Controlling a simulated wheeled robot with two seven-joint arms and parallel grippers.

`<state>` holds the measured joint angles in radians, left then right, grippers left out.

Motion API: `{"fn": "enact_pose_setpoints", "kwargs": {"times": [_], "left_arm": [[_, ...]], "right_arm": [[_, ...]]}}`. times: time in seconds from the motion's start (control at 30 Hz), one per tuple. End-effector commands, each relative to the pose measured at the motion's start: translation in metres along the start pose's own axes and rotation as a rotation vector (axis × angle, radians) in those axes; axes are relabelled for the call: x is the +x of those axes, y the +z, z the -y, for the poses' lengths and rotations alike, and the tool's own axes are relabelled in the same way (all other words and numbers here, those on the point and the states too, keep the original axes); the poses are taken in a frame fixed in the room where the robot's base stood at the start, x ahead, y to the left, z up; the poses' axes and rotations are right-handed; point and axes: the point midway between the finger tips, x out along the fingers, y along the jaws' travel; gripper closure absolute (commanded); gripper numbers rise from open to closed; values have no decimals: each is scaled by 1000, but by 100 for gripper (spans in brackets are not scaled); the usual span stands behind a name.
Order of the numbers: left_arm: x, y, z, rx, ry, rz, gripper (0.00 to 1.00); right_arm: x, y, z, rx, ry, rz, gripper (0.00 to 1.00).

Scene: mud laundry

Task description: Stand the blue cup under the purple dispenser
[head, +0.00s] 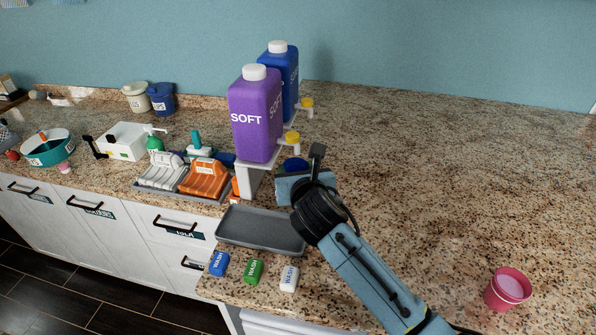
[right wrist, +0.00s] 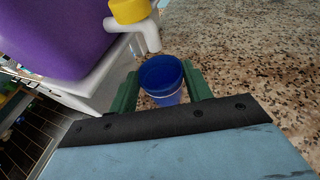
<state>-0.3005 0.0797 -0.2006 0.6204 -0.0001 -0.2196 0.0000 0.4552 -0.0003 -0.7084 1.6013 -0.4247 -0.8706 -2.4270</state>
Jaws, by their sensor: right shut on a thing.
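The purple dispenser (head: 255,115), marked SOFT, stands on a white stand on the counter. Its yellow-topped tap (head: 291,139) points right; in the right wrist view the yellow top (right wrist: 128,10) and white spout (right wrist: 149,37) show. My right gripper (right wrist: 161,82) is shut on the blue cup (right wrist: 164,76), with a green finger on either side. The cup looks upright, its open rim just beside or below the spout; I cannot tell the exact gap. In the head view, the cup (head: 294,164) shows below the tap, partly hidden by my right gripper (head: 297,178).
A blue dispenser (head: 281,62) stands behind the purple one. A grey tray (head: 260,231) and several small WASH boxes (head: 254,271) lie in front. A pink cup (head: 508,288) stands at the right. The counter right of the dispensers is mostly clear.

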Motion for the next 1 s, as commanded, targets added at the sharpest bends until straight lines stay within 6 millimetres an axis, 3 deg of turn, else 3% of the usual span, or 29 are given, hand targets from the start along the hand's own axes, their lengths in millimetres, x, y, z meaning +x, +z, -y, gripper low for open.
{"fn": "enact_pose_setpoints", "kwargs": {"times": [0.43, 0.47, 0.6, 1.0], "left_arm": [[0, 1, 0, 0, -1, 3, 64], [0, 1, 0, 0, -1, 3, 64], [0, 1, 0, 0, -1, 3, 64], [0, 1, 0, 0, -1, 2, 64]], "right_arm": [[2, -9, 1, -1, -1, 0, 72], [2, -8, 1, 0, 0, 0, 47], [2, -8, 1, 0, -1, 0, 29], [-2, -6, 2, -1, -1, 0, 28]]}}
